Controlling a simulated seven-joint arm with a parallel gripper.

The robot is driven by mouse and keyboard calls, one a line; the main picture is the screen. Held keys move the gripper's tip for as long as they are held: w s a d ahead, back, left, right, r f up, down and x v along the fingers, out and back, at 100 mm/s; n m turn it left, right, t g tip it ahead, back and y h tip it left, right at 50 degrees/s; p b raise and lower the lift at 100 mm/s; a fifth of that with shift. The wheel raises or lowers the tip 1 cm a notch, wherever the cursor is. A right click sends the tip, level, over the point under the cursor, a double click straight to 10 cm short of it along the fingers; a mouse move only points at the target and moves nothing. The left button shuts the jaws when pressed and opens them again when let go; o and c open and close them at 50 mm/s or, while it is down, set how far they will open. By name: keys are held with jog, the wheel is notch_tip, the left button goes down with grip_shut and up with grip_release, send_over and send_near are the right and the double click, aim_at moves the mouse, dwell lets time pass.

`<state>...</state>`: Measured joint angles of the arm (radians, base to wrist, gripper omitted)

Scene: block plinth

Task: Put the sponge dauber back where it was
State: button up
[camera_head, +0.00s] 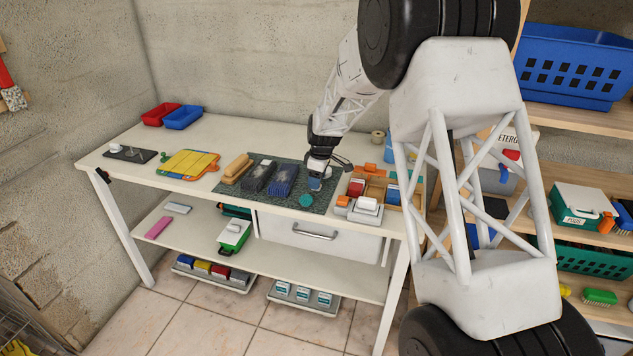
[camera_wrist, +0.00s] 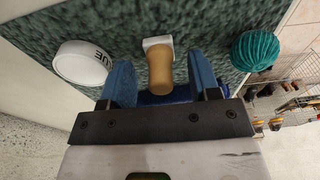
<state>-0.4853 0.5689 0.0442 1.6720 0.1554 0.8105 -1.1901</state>
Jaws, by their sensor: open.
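In the wrist view, what looks like the sponge dauber (camera_wrist: 159,72), a rounded tan wooden handle with a white block at its far end, is on the dark green mat (camera_wrist: 205,20). My gripper (camera_wrist: 160,80) is open, with one blue finger on each side of the handle. Gaps show between handle and fingers. In the head view my gripper (camera_head: 316,183) is low over the right part of the mat (camera_head: 232,188), and I cannot make out the dauber there. A dark blue thing (camera_wrist: 172,97) lies partly hidden between the fingers.
A white round lid lettered "GLUE" (camera_wrist: 83,62) is left of the fingers, and a ribbed teal ball (camera_wrist: 254,50) is right. A tray of coloured blocks (camera_head: 372,188) and white box (camera_head: 364,206) are close right.

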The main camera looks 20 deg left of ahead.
aim_at(321, 186)
notch_tip(321, 186, up, 11)
jog(key=d, duration=0.1)
jog(key=shift+d, duration=0.2)
jog(key=shift+f, duration=0.15)
dwell(0.5)
dwell(0.4)
jog(key=s+d+r+m, duration=0.3)
jog(key=s+d+r, duration=0.3)
jog(key=d, duration=0.4)
jog(key=s+d+r+m+t, duration=0.1)
jog(key=s+d+r+m, duration=0.3)
jog(key=s+d, duration=0.45)
jog(key=s+d+r+m, duration=0.2)
jog(key=s+d+r, duration=0.45)
jog(key=d, duration=0.35)
jog(key=s+d+f+m, duration=0.1)
jog(key=s+d+m, duration=0.2)
jog(key=s, duration=0.7)
jog(key=s+d+f+m+t+h, duration=0.1)
jog(key=s+d+m, duration=0.2)
jog(key=s+d, duration=0.4)
jog(key=s+d+f+m, duration=0.2)
jog(key=s+d, duration=0.3)
jog(key=s, duration=0.8)
jog(key=shift+s+d+m+t, duration=0.3)
jog(key=shift+s+m, duration=0.1)
jog(key=shift+m, duration=0.2)
